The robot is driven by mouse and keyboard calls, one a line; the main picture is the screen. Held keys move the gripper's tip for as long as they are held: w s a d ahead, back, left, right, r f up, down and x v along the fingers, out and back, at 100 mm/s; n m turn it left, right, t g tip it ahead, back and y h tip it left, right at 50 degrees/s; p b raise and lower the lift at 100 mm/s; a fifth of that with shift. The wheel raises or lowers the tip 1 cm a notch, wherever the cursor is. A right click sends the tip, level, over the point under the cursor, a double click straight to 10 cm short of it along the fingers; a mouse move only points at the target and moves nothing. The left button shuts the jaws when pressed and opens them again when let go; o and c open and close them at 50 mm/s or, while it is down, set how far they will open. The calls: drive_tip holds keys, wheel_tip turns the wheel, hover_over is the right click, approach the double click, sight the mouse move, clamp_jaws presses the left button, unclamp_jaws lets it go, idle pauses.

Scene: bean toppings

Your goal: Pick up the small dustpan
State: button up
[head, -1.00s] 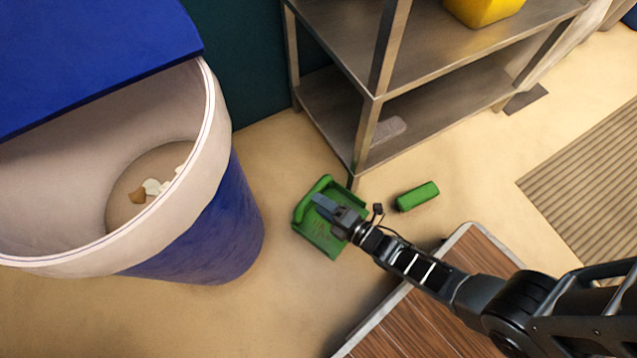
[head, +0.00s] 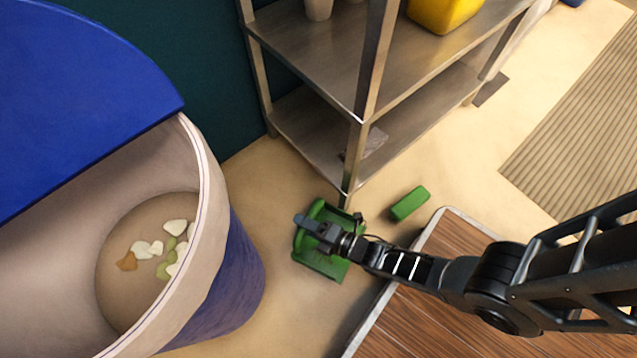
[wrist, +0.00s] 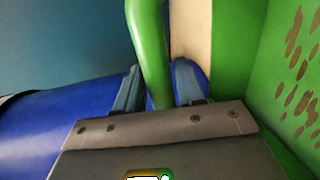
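The small green dustpan (head: 322,264) is beside the foot of the metal shelf in the head view. Whether it touches the floor is hard to tell. My gripper (head: 306,223) is over its handle side. In the wrist view the green handle (wrist: 149,45) passes between the two fingers of my gripper (wrist: 157,85), which sit close against it on both sides. The gripper looks shut on the handle. The brown-spotted pan (wrist: 292,75) fills the right of the wrist view. The arm hides part of the dustpan in the head view.
A large blue bin (head: 232,275) with scraps inside stands to the left. A metal shelf (head: 357,140) rises behind the dustpan. A green block-like object (head: 408,204) lies on the floor to the right. A wood-topped surface (head: 430,315) is under my arm.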

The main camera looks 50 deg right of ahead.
clamp_jaws()
idle(0.5)
